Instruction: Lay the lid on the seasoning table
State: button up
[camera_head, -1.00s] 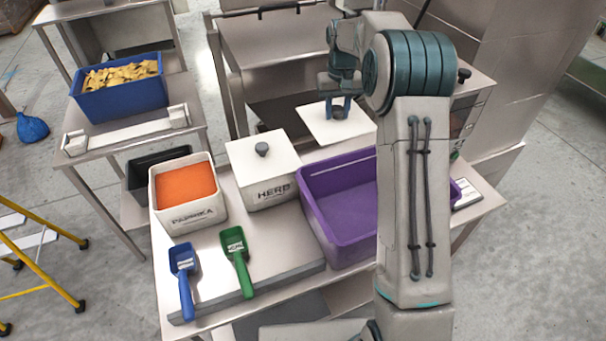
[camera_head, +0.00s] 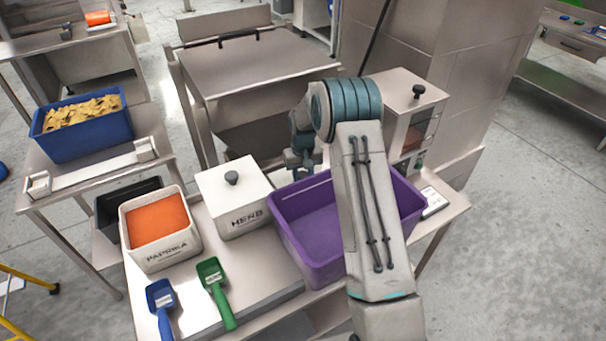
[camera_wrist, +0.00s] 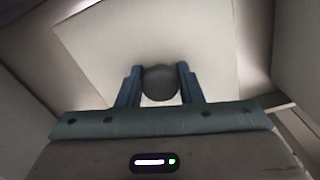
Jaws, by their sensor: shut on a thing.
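The lid (camera_wrist: 130,45) is a pale square plate with a round dark knob (camera_wrist: 160,83), seen in the wrist view. My gripper (camera_wrist: 160,85) is shut on this knob, a blue finger on each side. In the head view my gripper (camera_head: 303,160) is low behind the back rim of the purple tub (camera_head: 300,225), and the lid is hidden there. Whether the lid touches a surface cannot be told. The seasoning table (camera_head: 262,246) is steel and carries the tub, an open paprika bin (camera_head: 165,250) and a lidded herb bin (camera_head: 240,212).
A blue scoop (camera_head: 161,300) and a green scoop (camera_head: 214,285) lie at the table's front left. A dispenser with a black knob (camera_head: 418,91) stands at the back right. A blue tub of chips (camera_head: 80,145) is on the left table. A steel hopper (camera_head: 250,70) stands behind.

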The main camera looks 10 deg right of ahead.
jog(key=shift+f, duration=0.2)
jog(key=o, duration=1)
jog(key=shift+r, duration=0.1)
jog(key=shift+r, duration=0.15)
